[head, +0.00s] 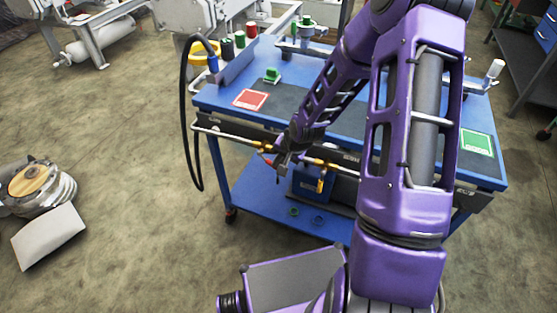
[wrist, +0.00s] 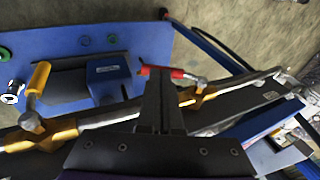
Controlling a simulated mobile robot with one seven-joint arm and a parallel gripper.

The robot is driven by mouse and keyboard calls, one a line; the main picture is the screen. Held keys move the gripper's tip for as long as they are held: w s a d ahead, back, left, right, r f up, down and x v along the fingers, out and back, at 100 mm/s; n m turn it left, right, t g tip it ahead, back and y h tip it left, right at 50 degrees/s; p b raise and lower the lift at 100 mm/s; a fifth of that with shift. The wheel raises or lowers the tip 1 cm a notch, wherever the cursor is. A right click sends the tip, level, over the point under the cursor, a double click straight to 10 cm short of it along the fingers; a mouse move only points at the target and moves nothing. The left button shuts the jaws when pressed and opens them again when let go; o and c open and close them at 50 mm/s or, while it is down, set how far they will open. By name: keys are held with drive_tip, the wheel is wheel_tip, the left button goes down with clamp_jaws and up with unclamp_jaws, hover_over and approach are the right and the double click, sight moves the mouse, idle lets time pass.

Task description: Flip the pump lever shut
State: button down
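A pipe (head: 232,137) with two brass valves runs along the cart's front. The left valve has a red-handled lever (head: 268,161); in the wrist view this lever (wrist: 177,73) lies roughly along the pipe. The right valve has a yellow-handled lever (head: 321,185), which points down, away from the pipe; it also shows in the wrist view (wrist: 39,77). I cannot tell which is the pump lever. My gripper (head: 280,172) has its fingers together at the red handle. In the wrist view its fingertips (wrist: 160,72) cover the handle's middle; contact is unclear.
A blue pump box (head: 312,188) sits on the cart's lower shelf (head: 262,196), close below the pipe. The blue table top (head: 222,97) carries a red pad, a green pad and spools. A black hose (head: 184,110) loops at the left.

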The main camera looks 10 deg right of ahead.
drive_tip(key=shift+f, duration=0.1)
wheel_tip(320, 180, down, 6)
drive_tip(key=w+a+t+y+b, duration=0.1)
drive_tip(key=a+t+y+b, duration=0.1)
drive_tip(key=y, duration=0.1)
drive_tip(key=shift+w+a+m+t+y, duration=0.25)
drive_tip(key=shift+w+m+t+y, duration=0.05)
drive_tip(key=shift+w+t, duration=0.1)
idle(1.0)
drive_tip(key=shift+f, duration=0.15)
idle(0.5)
